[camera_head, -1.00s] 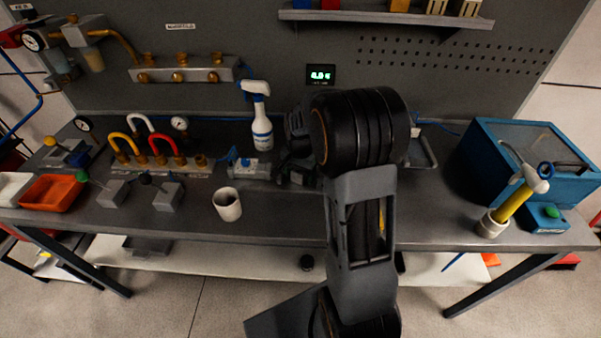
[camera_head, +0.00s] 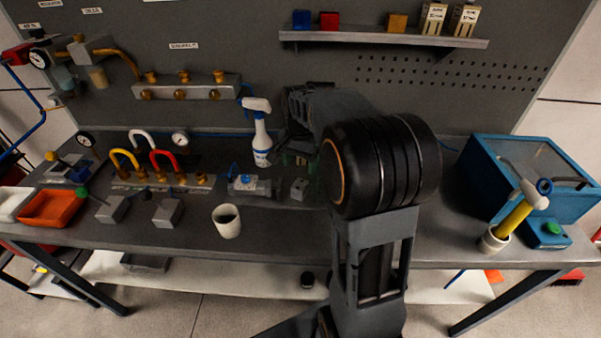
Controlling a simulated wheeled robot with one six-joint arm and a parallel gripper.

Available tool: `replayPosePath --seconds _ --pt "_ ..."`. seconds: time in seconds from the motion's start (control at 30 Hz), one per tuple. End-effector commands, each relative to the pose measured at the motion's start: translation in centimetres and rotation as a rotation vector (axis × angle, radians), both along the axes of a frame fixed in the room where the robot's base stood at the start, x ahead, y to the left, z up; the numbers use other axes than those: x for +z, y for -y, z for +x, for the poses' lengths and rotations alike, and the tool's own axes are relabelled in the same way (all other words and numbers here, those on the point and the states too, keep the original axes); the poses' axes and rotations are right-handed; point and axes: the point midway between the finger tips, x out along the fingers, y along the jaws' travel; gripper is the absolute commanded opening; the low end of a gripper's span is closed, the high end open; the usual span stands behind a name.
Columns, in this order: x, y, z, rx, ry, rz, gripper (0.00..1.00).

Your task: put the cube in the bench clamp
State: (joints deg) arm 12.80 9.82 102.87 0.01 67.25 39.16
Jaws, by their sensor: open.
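Three small cubes sit on the wall shelf: a blue cube (camera_head: 302,19), a red cube (camera_head: 329,20) and an orange-brown cube (camera_head: 396,21). A grey, clamp-like block (camera_head: 299,189) stands on the bench just left of my arm. It is too small to tell whether it is the bench clamp or whether anything is in it. My gripper (camera_head: 296,143) is dark and open, above the back of the bench, below and left of the shelf. My own wrist and arm hide much of it. I see no cube in it.
A spray bottle (camera_head: 261,135) stands close left of my gripper. A grey fitting with a blue handle (camera_head: 243,184) and a white cup (camera_head: 227,221) are further left.

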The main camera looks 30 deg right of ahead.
Motion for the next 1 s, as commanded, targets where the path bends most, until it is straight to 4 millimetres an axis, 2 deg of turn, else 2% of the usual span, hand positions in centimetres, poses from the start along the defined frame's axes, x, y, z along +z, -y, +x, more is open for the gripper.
replayPosePath --seconds 0.17,0.27,0.4,0.6,0.7,0.8,1.0 --pt "1.7 -1.0 -1.1 0.06 0.024 -0.006 0.68" --pt "2.7 -2.8 -3.3 0.189 0.072 -0.02 0.68" --pt "3.2 -5.7 -7.7 0.432 0.157 -0.054 0.68" --pt "2.3 -8.3 -13.0 0.724 0.26 -0.111 0.68" --pt "1.7 -9.0 -14.7 0.821 0.292 -0.133 0.68" --pt "1.1 -9.2 -15.7 0.88 0.309 -0.148 0.68" --pt "0.9 -9.3 -16.1 0.91 0.319 -0.155 0.68"
